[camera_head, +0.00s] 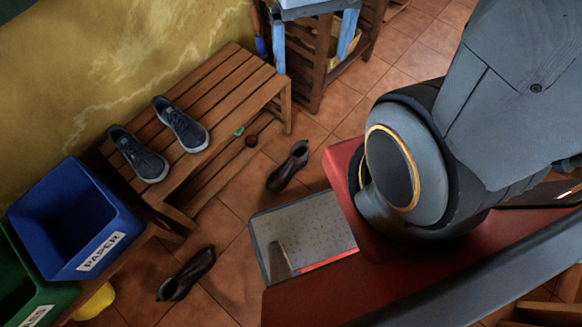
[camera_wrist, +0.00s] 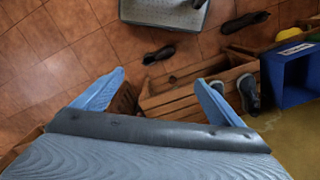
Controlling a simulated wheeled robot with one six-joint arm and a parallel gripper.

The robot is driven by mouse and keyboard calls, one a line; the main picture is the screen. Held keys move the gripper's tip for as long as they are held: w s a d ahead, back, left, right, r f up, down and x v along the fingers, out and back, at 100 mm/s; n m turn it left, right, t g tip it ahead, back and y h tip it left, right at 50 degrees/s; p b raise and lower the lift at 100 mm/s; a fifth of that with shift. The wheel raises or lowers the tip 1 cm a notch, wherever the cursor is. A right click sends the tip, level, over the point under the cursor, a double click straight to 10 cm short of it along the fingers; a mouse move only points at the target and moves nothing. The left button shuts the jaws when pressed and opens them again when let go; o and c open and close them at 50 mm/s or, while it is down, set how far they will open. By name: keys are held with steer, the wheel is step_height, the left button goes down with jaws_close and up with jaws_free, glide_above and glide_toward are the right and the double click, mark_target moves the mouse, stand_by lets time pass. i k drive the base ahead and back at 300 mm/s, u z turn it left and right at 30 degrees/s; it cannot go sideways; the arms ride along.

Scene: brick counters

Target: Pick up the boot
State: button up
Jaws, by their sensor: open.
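Two dark brown boots lie on the tiled floor. One boot (camera_head: 287,166) is beside the right end of the bench; it also shows in the wrist view (camera_wrist: 158,53). The other boot (camera_head: 187,273) lies nearer, to the right of the bins, and shows at the top right of the wrist view (camera_wrist: 245,21). My gripper (camera_head: 312,62) is at the top of the head view, fingers pointing down, beyond the bench's right end. In the wrist view its blue fingers (camera_wrist: 160,80) are spread with nothing between them. It is apart from both boots.
A wooden slatted bench (camera_head: 215,97) against the yellow wall holds two dark sneakers (camera_head: 138,153). A blue paper bin (camera_head: 75,215) and a green bin (camera_head: 25,290) stand at left. A wooden rack (camera_head: 322,60) is behind my gripper. Floor around the boots is mostly open.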

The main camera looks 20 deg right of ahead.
mark_target(288, 166)
steer(key=u, duration=1.2)
steer(key=k, duration=0.85)
steer(key=z, duration=0.25)
